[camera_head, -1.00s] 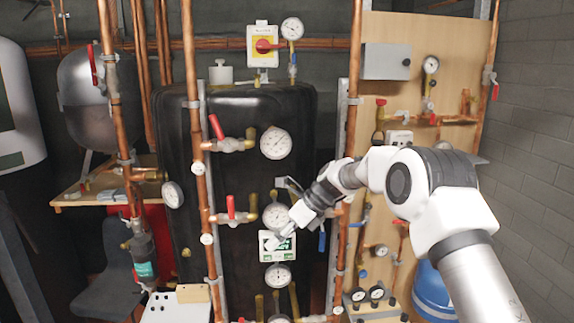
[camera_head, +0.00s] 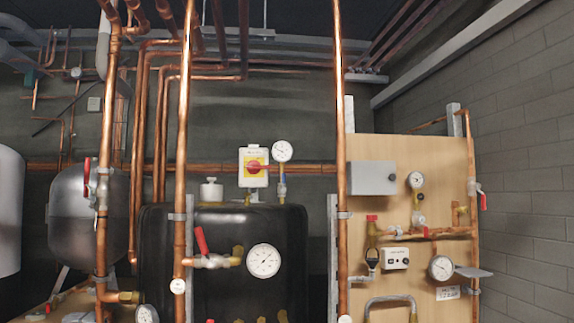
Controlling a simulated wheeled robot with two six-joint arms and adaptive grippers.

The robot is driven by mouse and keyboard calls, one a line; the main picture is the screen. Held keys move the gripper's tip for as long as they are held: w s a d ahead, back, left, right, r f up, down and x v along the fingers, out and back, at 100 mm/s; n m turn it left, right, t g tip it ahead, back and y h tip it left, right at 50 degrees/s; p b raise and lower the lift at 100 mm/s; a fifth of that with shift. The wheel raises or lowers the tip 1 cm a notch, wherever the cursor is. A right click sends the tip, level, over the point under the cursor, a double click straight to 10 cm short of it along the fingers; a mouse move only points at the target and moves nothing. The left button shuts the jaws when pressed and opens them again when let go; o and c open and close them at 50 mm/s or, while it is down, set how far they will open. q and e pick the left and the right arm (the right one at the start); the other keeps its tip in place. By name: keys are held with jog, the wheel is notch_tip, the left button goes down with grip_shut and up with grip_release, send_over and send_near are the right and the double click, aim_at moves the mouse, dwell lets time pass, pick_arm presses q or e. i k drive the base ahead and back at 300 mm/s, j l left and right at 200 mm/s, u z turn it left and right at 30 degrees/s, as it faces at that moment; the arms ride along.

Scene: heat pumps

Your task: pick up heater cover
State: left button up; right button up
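I cannot tell for certain which thing is the heater cover. A large black rounded tank or casing (camera_head: 225,221) stands in the lower middle, its lower part cut off by the picture's edge. A grey box with a flat front (camera_head: 373,177) is fixed to the upper part of the wooden board. Neither of my grippers shows in this view.
Vertical copper pipes (camera_head: 340,120) pass in front of the black tank and beside the wooden board (camera_head: 404,150). Gauges (camera_head: 263,261), red-handled valves (camera_head: 201,240) and a yellow-and-red switch (camera_head: 254,167) sit among them. A grey block wall (camera_head: 525,170) closes the right side.

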aim_at(210, 192)
jog(key=i+j+z, duration=0.1)
jog(key=j+z, duration=0.85)
jog(key=k+j+z, duration=0.15)
jog(key=j+z, duration=0.35)
jog(key=j, duration=0.15)
